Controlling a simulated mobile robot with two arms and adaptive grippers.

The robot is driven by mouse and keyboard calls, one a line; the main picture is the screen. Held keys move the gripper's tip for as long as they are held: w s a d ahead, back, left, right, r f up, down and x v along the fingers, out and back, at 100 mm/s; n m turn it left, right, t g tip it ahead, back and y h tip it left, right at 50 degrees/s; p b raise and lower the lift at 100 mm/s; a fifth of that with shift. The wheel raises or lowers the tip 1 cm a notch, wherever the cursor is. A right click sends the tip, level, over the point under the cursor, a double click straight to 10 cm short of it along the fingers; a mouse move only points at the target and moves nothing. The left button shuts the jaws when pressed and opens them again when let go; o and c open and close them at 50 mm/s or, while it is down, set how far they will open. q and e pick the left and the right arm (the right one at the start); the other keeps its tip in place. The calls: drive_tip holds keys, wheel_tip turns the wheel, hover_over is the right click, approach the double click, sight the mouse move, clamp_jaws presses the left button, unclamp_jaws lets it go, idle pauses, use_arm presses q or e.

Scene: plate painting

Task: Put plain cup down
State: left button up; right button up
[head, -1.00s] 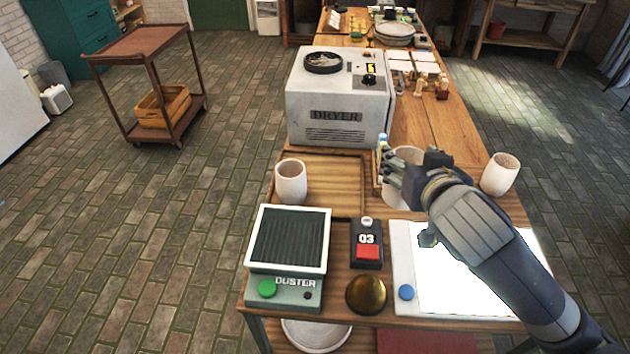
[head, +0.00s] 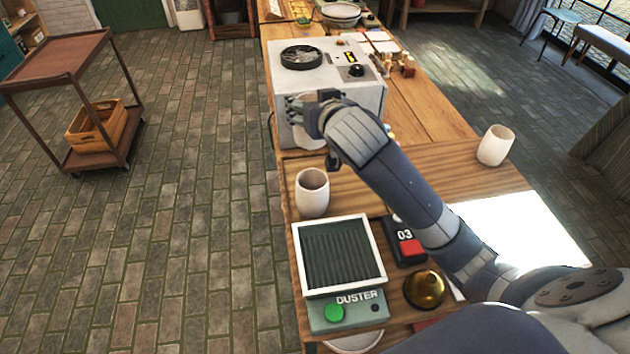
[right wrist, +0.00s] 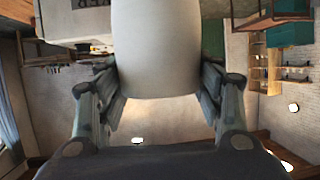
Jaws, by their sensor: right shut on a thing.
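My right gripper (head: 303,112) is shut on a plain pale cup, which fills the middle between its fingers in the right wrist view (right wrist: 156,48). In the head view the hand and arm mostly hide this cup. The gripper is raised in front of the dryer (head: 365,98), beyond a second pale cup (head: 312,192). That cup stands upright on the wooden board (head: 345,183) at the table's left side. A third pale cup (head: 495,145) stands near the right edge. My left gripper is not in view.
The duster (head: 342,255) stands nearest, with a black 03 box (head: 405,236) and a brass dome (head: 424,289) to its right. A bright white panel (head: 525,235) lies at the right. Bare board shows right of the standing cup, partly under my arm.

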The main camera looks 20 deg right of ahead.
drive_tip(key=w+d+f+m+h, duration=0.1)
drive_tip(key=w+d+f, duration=0.4)
drive_tip(key=d+f, duration=0.1)
drive_tip(key=shift+h, duration=0.4)
drive_tip(key=shift+s+d+f+p, duration=0.15)
drive_tip(key=shift+f+p, duration=0.15)
drive_tip(key=shift+f, duration=2.2)
drive_tip(key=shift+d+f+p, duration=0.1)
drive_tip(key=shift+f+p, duration=0.15)
drive_tip(key=shift+f, duration=2.25)
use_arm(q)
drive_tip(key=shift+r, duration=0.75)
use_arm(e)
drive_tip(key=shift+f, duration=0.15)
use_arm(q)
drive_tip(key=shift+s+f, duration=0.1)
use_arm(e)
drive_tip(key=o, duration=1.8)
